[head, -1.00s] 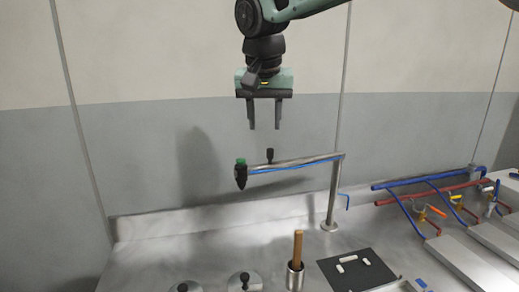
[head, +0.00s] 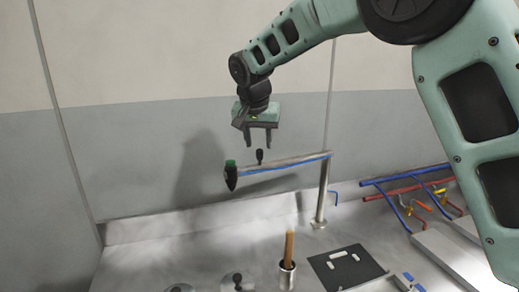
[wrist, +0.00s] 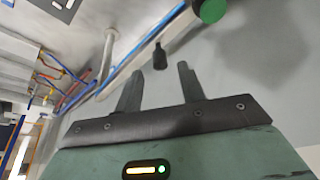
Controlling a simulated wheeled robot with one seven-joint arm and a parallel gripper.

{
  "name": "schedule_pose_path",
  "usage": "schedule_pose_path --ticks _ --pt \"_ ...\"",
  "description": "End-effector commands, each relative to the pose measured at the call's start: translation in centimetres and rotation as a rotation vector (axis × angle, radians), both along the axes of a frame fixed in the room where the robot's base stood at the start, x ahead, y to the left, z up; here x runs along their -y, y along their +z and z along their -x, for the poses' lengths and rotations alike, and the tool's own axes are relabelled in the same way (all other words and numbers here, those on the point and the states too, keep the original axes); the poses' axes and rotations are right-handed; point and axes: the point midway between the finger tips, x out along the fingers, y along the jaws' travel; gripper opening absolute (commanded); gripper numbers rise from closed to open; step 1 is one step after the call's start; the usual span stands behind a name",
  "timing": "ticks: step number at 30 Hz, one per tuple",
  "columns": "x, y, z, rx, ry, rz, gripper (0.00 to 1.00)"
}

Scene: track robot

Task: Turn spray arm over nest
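The spray arm (head: 290,162) is a horizontal metal bar with a blue line along it, on an upright post (head: 323,192). A black nozzle (head: 231,178) with a green cap hangs at its left end. A small black knob (head: 260,157) stands up from the bar; it also shows in the wrist view (wrist: 160,58). My gripper (head: 258,145) is open and empty, pointing down just above the knob. In the wrist view the knob appears between and beyond my fingertips (wrist: 158,72), apart from them. A dark plate with white pieces (head: 328,263) lies right of centre; I cannot tell whether it is the nest.
A metal cup with a wooden handle (head: 288,262) and round lids with black knobs (head: 238,282) stand at the front. Blue and red pipes with valves (head: 405,190) run along the right. A grey wall rises behind. The bench left of the spray arm is clear.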

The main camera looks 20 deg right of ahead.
Motion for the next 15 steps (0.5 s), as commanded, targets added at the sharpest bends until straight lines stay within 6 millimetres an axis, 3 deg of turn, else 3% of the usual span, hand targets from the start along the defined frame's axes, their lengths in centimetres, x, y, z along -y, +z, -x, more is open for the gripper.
schedule_pose_path --ticks 7,15 --pt "0.6 -3.4 -1.3 -0.002 0.000 0.002 0.40" --pt "0.8 -4.5 -1.7 0.000 0.001 0.000 0.40"
